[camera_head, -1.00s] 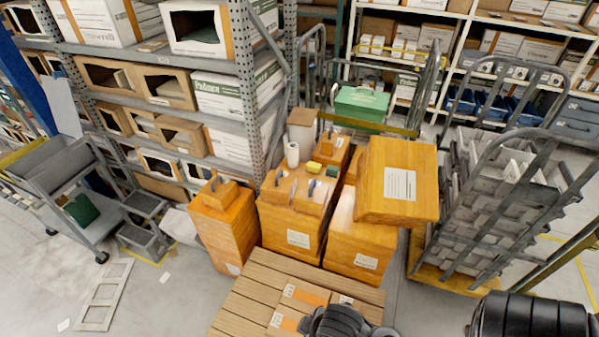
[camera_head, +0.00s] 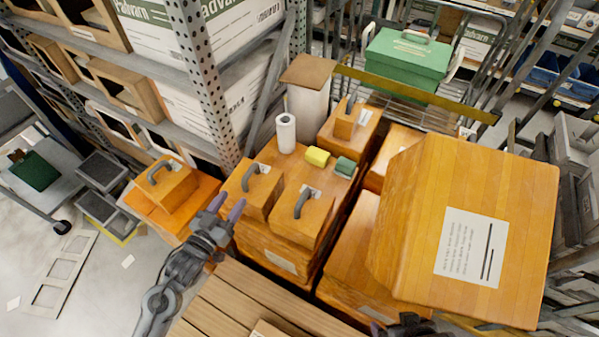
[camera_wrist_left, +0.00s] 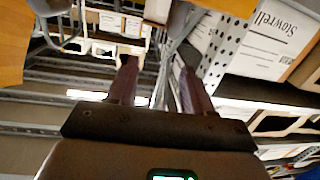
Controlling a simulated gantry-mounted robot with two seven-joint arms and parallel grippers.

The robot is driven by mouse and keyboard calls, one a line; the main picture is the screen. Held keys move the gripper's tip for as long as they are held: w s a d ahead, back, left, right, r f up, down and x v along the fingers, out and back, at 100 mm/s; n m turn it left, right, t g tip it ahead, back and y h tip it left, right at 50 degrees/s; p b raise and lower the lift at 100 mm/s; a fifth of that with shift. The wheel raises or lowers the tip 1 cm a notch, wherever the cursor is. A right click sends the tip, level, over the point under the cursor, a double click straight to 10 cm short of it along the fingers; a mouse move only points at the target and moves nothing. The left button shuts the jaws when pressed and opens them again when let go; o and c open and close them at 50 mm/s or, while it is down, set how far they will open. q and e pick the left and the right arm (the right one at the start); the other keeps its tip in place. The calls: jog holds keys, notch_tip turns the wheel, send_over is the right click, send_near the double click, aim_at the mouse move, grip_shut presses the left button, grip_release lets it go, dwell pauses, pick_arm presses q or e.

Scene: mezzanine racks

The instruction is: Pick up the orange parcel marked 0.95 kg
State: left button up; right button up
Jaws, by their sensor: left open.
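Several orange parcels with grey handles are in the head view: one (camera_head: 165,190) on a carton at the left, two side by side (camera_head: 258,190) (camera_head: 303,218) on the middle carton, and one (camera_head: 348,124) farther back. No 0.95 kg marking is readable, so I cannot tell which is the marked parcel. My left gripper (camera_head: 228,206) is open, its purple fingertips just left of the middle pair; contact cannot be judged. In the left wrist view its fingers (camera_wrist_left: 157,85) are apart with nothing between them. My right gripper's fingers do not show.
A large labelled orange carton (camera_head: 410,220) stands high on the right. A white roll (camera_head: 286,134), a yellow block (camera_head: 317,157) and a green block (camera_head: 345,167) sit behind the parcels. A rack post (camera_head: 205,80) rises behind left. A wooden slatted surface (camera_head: 240,305) is in front.

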aim_at(245, 180)
pick_arm(q)
jog(key=shift+m+t, duration=0.3)
jog(key=w+b, duration=0.1)
jog(key=w, duration=0.1)
jog(key=w+f+b, duration=0.1)
jog(key=w+b, duration=0.1)
jog(key=w+d+f+b, duration=0.1)
jog(key=w, duration=0.1)
jog(key=shift+w+d+f+b, duration=0.1)
jog(key=shift+w+f+b, duration=0.1)
jog(key=shift+w+b, duration=0.2)
jog(key=shift+f+b+x, duration=0.2)
jog(key=shift+b+x, duration=0.4)
jog(key=shift+x, duration=2.35)
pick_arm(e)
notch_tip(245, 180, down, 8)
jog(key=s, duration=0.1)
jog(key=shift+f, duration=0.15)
pick_arm(q)
jog(key=shift+a, duration=0.25)
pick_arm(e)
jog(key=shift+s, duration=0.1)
pick_arm(q)
grip_shut()
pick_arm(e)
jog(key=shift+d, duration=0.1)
